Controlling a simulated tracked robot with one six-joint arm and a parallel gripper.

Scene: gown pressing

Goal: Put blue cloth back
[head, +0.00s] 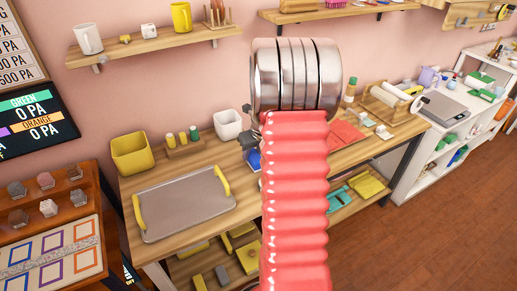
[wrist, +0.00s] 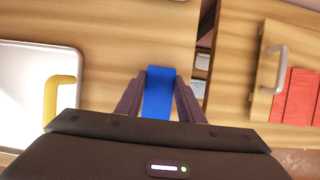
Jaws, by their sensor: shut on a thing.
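The blue cloth (wrist: 158,92) is between the two dark fingers of my gripper (wrist: 159,98) in the wrist view. The fingers are shut on it, and it hangs over or just above the wooden table; I cannot tell whether it touches. In the head view a bit of the blue cloth (head: 254,159) shows just left of my red arm, which hides most of the gripper and the table's middle.
A grey tray with yellow handles (head: 185,205) lies on the table's left part. A yellow bin (head: 130,153) and a white cup (head: 227,125) stand behind it. Red cloths (head: 345,134) lie right of my arm. A white shelf unit (head: 425,165) stands further right.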

